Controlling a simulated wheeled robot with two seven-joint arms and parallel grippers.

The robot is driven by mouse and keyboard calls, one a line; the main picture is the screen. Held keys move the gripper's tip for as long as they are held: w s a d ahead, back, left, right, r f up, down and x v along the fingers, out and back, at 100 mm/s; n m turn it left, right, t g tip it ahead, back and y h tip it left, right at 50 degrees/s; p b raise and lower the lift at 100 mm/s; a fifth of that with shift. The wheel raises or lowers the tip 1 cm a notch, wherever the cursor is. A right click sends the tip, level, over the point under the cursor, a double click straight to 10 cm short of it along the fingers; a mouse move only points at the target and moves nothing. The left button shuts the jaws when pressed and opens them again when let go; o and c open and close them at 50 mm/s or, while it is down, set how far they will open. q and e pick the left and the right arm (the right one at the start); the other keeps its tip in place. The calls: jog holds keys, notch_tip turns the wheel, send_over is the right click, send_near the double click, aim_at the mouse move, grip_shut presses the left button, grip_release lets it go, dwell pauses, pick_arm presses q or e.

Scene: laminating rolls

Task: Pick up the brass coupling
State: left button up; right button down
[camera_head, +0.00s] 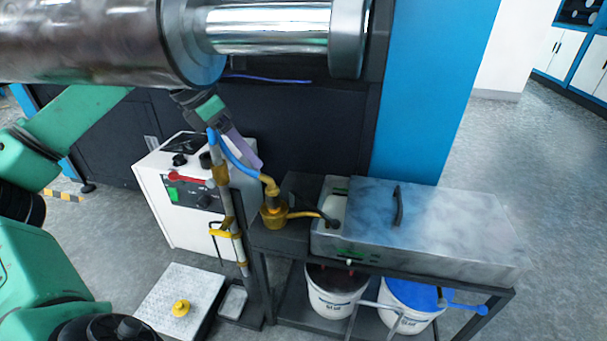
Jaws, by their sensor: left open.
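The brass coupling (268,186) is a small golden fitting at the end of a blue hose (236,166). It stands above a round brass body (273,213) on the dark stand, left of the metal box. My left gripper (240,153) hangs below the big roll, above and left of the coupling and apart from it. A pale purple finger points down and right, close to the blue hose. The gripper is open, and I see nothing held in it. The roll hides part of the left arm. My right gripper is not in view.
The large metal roll (100,40) crosses the upper left. A white control box (168,215) and an upright pole (228,205) stand left of the coupling. The steel box (440,225) is to its right, with white buckets (330,292) below. Open floor lies at right.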

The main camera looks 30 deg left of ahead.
pick_arm(q)
jog(key=b, duration=0.2)
send_over(273, 194)
jog(key=s+a, duration=0.2)
jog(key=a, duration=0.1)
notch_tip(273, 194, down, 6)
jog(key=shift+g+y, duration=0.3)
jog(key=shift+y, duration=0.1)
jog(key=x, duration=0.8)
jog(key=shift+w+d+f+p, duration=0.1)
jog(key=shift+w+d+p, duration=0.15)
jog(key=shift+p, duration=0.15)
grip_shut()
